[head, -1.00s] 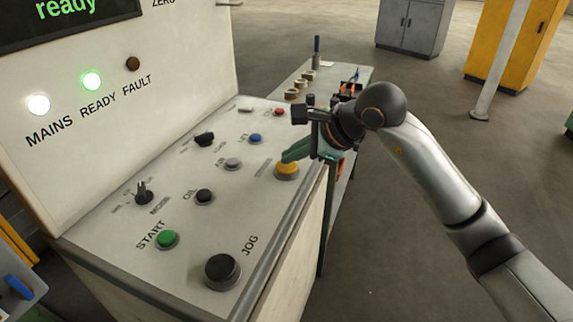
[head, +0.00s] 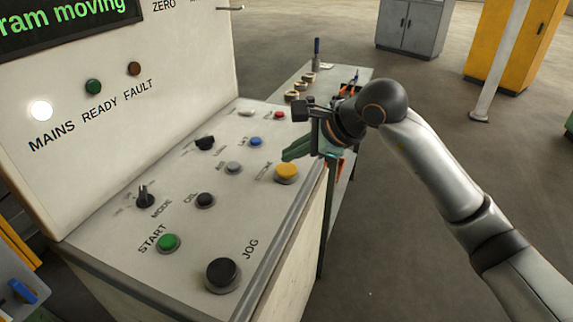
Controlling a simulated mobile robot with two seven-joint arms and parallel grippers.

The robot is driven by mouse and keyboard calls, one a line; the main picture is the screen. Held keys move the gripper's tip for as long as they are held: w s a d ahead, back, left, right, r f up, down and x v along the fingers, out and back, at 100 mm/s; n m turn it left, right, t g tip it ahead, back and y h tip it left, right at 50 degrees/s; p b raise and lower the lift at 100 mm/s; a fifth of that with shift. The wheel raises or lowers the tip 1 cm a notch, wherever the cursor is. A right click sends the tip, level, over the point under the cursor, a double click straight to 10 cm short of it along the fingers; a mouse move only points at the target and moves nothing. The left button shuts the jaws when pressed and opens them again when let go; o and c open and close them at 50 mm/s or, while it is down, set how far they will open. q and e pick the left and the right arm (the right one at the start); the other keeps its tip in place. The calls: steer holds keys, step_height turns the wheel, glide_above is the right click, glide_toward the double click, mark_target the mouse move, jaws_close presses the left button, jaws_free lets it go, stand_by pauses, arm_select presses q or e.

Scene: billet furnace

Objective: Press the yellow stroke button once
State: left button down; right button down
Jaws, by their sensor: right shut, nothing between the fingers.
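The yellow stroke button (head: 286,170) sits near the right edge of the sloped control desk (head: 255,215). My right gripper (head: 285,156) is shut and empty, with its green fingertips just above and behind the button in the picture; a small gap seems to show between them. The display (head: 65,15) at the top left reads "ram moving", its start cut off. The white MAINS lamp (head: 41,111) is lit, and the READY lamp (head: 93,87) and FAULT lamp (head: 134,68) are dark. My left gripper is out of view.
The desk also carries a green START button (head: 168,242), a black JOG button (head: 222,272), a MODE selector (head: 145,199), and blue (head: 255,141) and red (head: 279,115) buttons. A side table (head: 340,75) with rings and tools stands behind. Open floor lies to the right.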

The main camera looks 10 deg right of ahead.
mark_target(292, 170)
steer(key=shift+r+p, duration=0.4)
steer(key=shift+r, duration=0.15)
steer(key=shift+r+p, duration=1.3)
steer(key=shift+r, duration=0.7)
steer(key=shift+f, duration=0.1)
